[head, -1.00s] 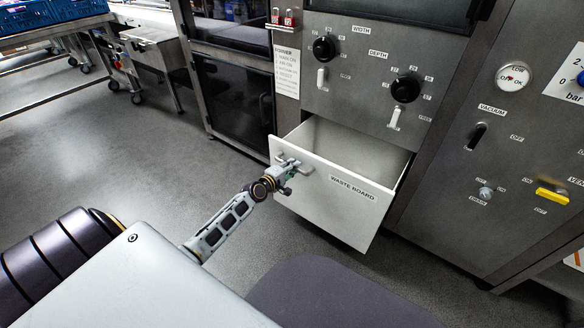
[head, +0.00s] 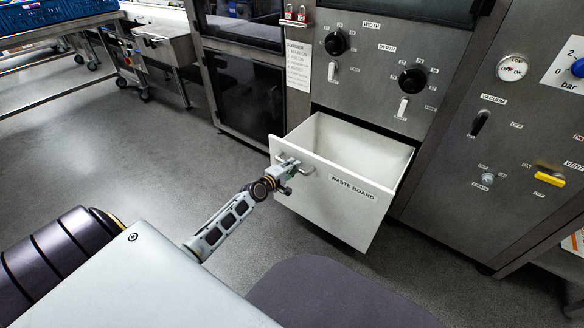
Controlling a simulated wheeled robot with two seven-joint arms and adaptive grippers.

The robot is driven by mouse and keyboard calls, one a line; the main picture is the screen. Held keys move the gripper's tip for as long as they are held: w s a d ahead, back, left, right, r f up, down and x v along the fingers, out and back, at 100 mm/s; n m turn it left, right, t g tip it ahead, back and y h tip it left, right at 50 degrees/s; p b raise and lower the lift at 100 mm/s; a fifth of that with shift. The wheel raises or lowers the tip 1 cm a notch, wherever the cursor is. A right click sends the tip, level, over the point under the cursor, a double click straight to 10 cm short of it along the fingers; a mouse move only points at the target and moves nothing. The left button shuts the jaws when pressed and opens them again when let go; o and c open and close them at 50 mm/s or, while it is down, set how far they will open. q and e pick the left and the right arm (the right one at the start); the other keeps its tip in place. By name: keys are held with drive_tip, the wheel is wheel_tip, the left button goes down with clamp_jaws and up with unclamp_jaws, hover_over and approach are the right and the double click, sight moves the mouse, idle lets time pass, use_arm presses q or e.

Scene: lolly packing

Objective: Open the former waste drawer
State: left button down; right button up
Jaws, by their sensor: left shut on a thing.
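The white waste drawer (head: 325,200), labelled "WASTE BOARD", stands pulled out from the lower front of the steel machine. Its inside shows and looks empty. A small metal handle (head: 307,170) sits on the left part of its front. My left gripper (head: 288,168) is at the handle and shut on it; the fingertips are small and partly hidden. My left arm reaches in from the lower left. My right gripper is not in view.
The machine panel (head: 375,70) above the drawer carries black knobs and white levers. A side panel (head: 500,150) at right has a gauge and a yellow handle. A steel cart (head: 165,50) and rack stand at the back left. The grey floor (head: 130,150) at left is clear.

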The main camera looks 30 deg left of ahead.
use_arm(q)
drive_tip(key=c, duration=1.4)
unclamp_jaws()
drive_tip(key=shift+c, duration=0.2)
drive_tip(key=shift+o, duration=0.4)
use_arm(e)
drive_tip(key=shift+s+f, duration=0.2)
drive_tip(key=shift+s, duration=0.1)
use_arm(q)
drive_tip(key=v, duration=1.2)
